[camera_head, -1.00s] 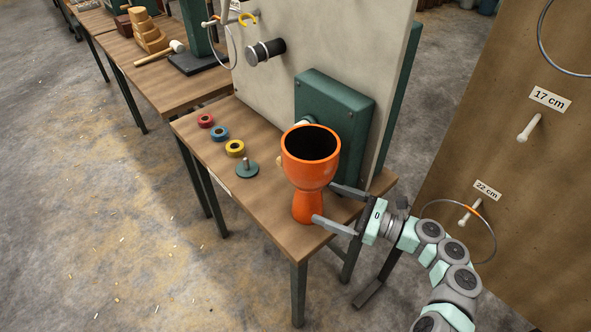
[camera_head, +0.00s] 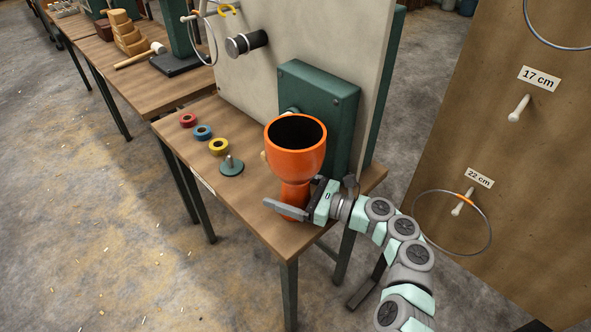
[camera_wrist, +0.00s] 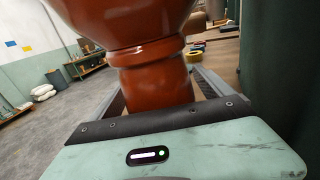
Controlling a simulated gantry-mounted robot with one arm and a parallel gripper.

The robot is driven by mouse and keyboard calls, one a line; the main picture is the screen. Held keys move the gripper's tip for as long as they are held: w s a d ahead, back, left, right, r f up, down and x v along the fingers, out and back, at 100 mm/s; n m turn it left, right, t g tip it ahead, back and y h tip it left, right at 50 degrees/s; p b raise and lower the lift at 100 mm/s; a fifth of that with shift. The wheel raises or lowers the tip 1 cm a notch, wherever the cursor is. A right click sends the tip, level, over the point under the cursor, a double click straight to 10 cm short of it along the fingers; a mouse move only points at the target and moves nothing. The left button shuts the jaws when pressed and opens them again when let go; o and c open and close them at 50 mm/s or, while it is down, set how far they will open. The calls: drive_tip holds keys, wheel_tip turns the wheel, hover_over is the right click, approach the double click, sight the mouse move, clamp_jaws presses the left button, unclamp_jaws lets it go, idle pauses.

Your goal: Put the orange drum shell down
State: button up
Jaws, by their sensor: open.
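The orange drum shell (camera_head: 296,150) stands upright on the wooden table (camera_head: 245,205) near its front right corner, with its wide, dark open bowl up. My gripper (camera_head: 296,198) is open and level at the narrow lower stem, coming from the right. In the head view one finger passes in front of the stem, and the far finger is mostly hidden behind the drum. In the wrist view the stem (camera_wrist: 155,85) stands between the two spread fingers. I cannot tell whether either finger touches it.
A green box (camera_head: 318,100) on the upright panel stands close behind the drum. Red, blue and yellow rings (camera_head: 219,146) and a green disc with a peg (camera_head: 231,167) lie to its left. A board with pegs and hoops (camera_head: 490,130) stands right.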

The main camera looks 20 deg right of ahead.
clamp_jaws()
idle(0.8)
